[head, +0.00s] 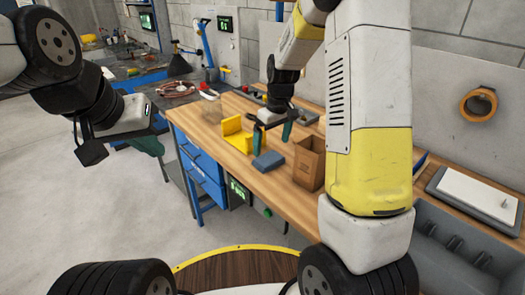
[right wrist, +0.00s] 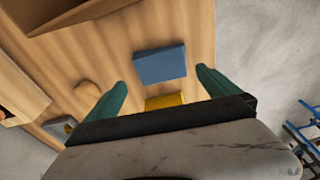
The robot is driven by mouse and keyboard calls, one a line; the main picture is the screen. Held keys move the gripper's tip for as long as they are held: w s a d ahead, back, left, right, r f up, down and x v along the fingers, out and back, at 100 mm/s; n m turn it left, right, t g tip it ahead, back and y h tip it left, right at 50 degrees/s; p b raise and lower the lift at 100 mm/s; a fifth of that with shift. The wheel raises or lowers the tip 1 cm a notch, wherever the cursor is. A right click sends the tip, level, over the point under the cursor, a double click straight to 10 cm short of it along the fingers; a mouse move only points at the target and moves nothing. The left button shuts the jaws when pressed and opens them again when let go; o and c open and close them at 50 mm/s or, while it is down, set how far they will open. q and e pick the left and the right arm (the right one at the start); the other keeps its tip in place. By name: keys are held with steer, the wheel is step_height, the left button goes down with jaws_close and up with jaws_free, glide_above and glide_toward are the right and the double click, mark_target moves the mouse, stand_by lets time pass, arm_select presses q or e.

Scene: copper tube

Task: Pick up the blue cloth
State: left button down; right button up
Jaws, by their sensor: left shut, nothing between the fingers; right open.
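The blue cloth (head: 268,161) is a folded, flat block lying on the wooden workbench, between a yellow holder and a brown box. In the right wrist view the blue cloth (right wrist: 160,65) lies beyond my fingertips, between their lines and apart from them. My right gripper (head: 272,128) is open and empty above the bench, close to the cloth; its green fingers also show in the right wrist view (right wrist: 160,85). My left gripper (head: 148,145) is shut and empty, off to the left over the floor, away from the bench.
A yellow holder (head: 236,137) stands left of the cloth and a brown open box (head: 308,163) stands right of it. A grey sink (head: 455,240) is at the right. A copper coil (head: 172,89) lies on a further bench. Bare wood (head: 240,103) shows behind the yellow holder.

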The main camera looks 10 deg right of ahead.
mark_target(268, 158)
steer(key=f, duration=0.5)
steer(key=shift+w+a+f, duration=0.35)
steer(key=shift+a+f, duration=0.05)
steer(key=c, duration=1.1)
step_height(268, 158, up, 10)
